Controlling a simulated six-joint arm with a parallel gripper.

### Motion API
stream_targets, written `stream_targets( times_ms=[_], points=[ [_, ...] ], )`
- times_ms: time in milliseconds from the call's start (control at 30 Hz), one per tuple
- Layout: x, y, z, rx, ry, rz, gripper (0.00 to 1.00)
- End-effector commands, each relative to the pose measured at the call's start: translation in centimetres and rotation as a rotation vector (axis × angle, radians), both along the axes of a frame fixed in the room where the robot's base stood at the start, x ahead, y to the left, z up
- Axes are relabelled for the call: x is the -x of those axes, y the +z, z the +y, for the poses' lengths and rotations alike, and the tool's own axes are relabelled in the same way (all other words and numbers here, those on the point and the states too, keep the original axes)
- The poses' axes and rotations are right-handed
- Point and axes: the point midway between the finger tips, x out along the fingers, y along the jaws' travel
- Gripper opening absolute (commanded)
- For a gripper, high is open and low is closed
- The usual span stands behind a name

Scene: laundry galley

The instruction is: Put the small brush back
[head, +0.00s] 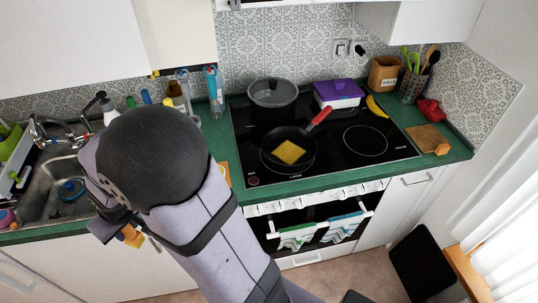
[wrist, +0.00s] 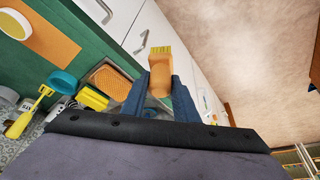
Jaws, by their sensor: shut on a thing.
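My gripper (wrist: 160,88) is shut on a small brush (wrist: 159,73) with an orange body and yellow bristles. In the wrist view the brush sticks out beyond the fingertips, bristles pointing away from my wrist. Behind it are white cabinet fronts, with the green counter to the left. In the head view my gripper (head: 124,236) is low at the left, mostly hidden by my arm, and a bit of the orange brush (head: 133,237) shows in front of the lower cabinets.
The sink (head: 62,190) is left of my arm. The hob (head: 385,150) holds a pan and pot.

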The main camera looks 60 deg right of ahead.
Motion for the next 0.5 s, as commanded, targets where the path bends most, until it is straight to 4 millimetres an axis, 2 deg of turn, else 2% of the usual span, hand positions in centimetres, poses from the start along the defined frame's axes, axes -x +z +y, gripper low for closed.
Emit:
stream_targets(
  times_ms=[133,233,367,500],
  points=[
    [0.0,-0.1,-0.4,0.000,-0.009,-0.001,0.00],
    [0.0,-0.5,-1.4,0.000,-0.034,0.000,0.00],
    [0.5,-2.0,-3.9,0.000,-0.099,0.003,0.00],
    [1.5,-4.4,-7.6,0.000,-0.193,0.004,0.00]
  ],
)
